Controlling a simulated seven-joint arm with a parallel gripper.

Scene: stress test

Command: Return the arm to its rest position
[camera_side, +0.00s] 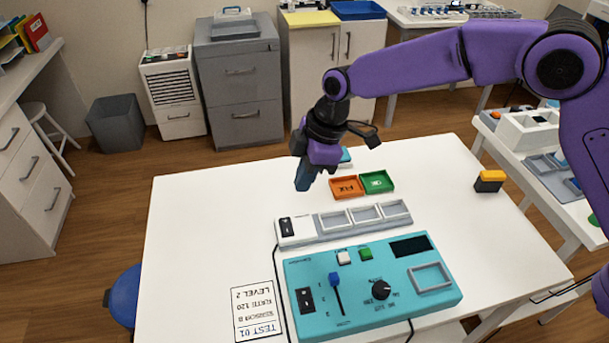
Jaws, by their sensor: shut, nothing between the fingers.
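My gripper (304,178) hangs from my purple arm above the left middle of the white table (200,215). It points down, with its dark blue fingers shut and nothing visible between them. It is in the air, left of the orange tray (346,187) and behind the white strip unit. It appears apart from everything on the table.
A teal control box (330,318) with a slider, knob and buttons lies at the front. Behind it is a white strip unit (297,230) with several square bays. A green tray (377,181) and a yellow-black block (489,181) stand farther right. The table's left side is clear.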

